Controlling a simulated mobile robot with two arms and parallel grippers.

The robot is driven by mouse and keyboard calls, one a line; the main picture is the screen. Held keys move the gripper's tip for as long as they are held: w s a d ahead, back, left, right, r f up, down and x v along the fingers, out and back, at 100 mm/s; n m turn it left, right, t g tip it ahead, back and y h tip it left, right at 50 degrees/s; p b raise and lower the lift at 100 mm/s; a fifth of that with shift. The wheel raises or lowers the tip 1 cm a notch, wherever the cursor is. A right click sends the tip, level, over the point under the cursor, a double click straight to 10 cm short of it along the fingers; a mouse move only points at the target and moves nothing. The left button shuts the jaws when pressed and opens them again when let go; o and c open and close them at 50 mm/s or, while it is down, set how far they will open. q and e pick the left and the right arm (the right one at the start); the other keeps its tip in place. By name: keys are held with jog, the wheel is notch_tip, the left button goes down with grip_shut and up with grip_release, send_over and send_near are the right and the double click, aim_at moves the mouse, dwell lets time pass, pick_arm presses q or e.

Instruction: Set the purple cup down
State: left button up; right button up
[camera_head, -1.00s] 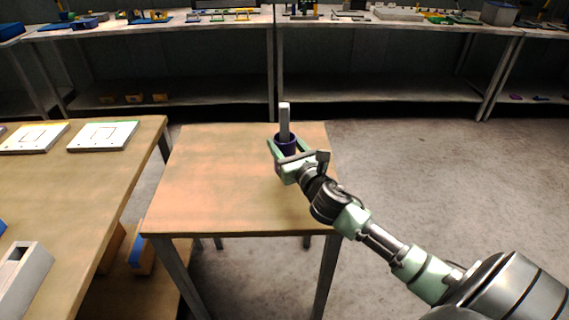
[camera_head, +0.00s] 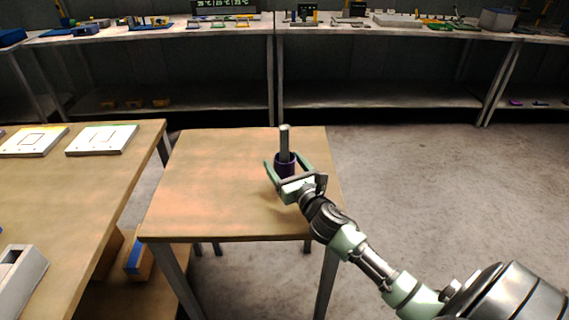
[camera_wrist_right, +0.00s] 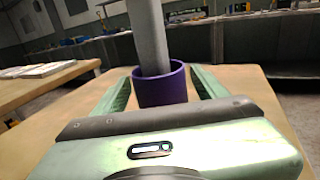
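The purple cup (camera_head: 285,167) is between the fingers of my right gripper (camera_head: 286,167), over the right part of the small wooden table (camera_head: 205,185). A grey bar (camera_head: 284,142) stands upright in the cup. In the right wrist view the cup (camera_wrist_right: 162,90) sits between the two green fingers, which close in on its sides, and the bar (camera_wrist_right: 148,38) rises from it. My left gripper is not in view.
The left and middle of the small table are bare. A longer table (camera_head: 75,195) on the left holds white boards (camera_head: 102,139) and a grey box (camera_head: 18,278). Cluttered shelving (camera_head: 380,95) runs along the back. Open floor (camera_head: 440,180) lies to the right.

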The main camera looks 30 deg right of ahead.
jog(key=shift+s+r, duration=0.1)
jog(key=s, duration=0.4)
jog(key=s+a, duration=0.1)
jog(key=s, duration=0.6)
jog(key=shift+s+a+b, duration=0.35)
jog(key=shift+a+b, duration=0.05)
